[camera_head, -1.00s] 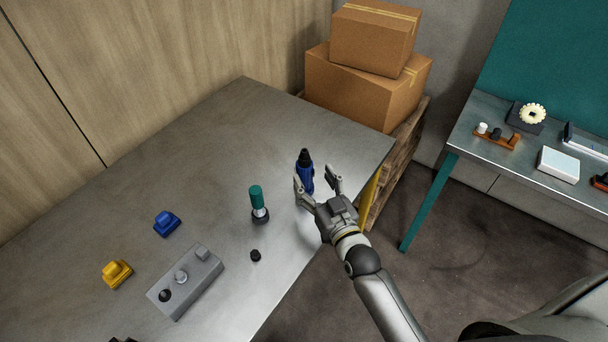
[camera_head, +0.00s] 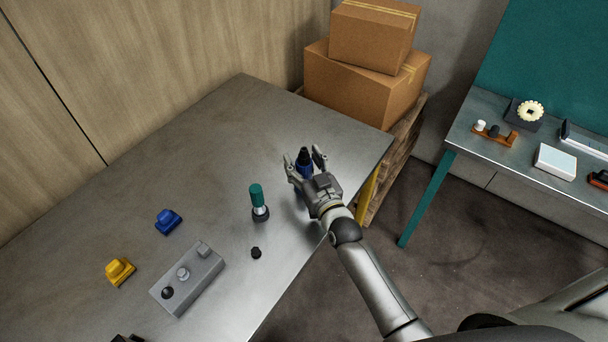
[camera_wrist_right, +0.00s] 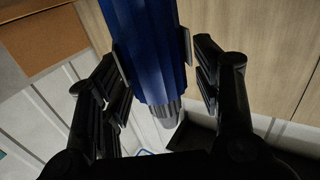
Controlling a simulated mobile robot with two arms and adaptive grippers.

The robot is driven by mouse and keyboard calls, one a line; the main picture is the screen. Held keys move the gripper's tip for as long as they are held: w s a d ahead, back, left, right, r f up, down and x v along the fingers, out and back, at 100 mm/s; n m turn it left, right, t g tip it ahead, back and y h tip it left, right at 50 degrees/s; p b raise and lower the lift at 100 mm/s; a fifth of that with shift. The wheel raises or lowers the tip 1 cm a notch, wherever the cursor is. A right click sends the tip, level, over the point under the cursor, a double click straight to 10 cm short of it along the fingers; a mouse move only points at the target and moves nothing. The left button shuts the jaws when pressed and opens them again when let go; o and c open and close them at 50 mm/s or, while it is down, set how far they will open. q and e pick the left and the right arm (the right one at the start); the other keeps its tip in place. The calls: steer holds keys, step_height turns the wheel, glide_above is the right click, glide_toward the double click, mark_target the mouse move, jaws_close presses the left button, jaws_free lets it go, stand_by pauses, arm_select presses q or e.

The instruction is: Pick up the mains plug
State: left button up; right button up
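The mains plug, as I take it, is the blue ribbed body with a black tapered top (camera_head: 304,165) standing upright near the right edge of the metal table. My right gripper (camera_head: 303,156) is around it, one finger on each side. In the right wrist view the plug's blue body (camera_wrist_right: 152,50) runs between the finger pads, with a grey end below. The right gripper (camera_wrist_right: 154,55) looks open there. The pads are close to the blue sides; whether they touch is unclear. The hand hides the plug's lower part in the head view.
On the metal table (camera_head: 215,130) stand a teal-handled piece (camera_head: 257,198), a small black knob (camera_head: 256,253), a blue block (camera_head: 168,221), a yellow block (camera_head: 119,271) and a grey control box (camera_head: 187,281). Cardboard boxes (camera_head: 350,85) stand behind. The table's back is clear.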

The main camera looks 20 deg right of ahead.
jaws_close()
steer(key=shift+r, duration=0.1)
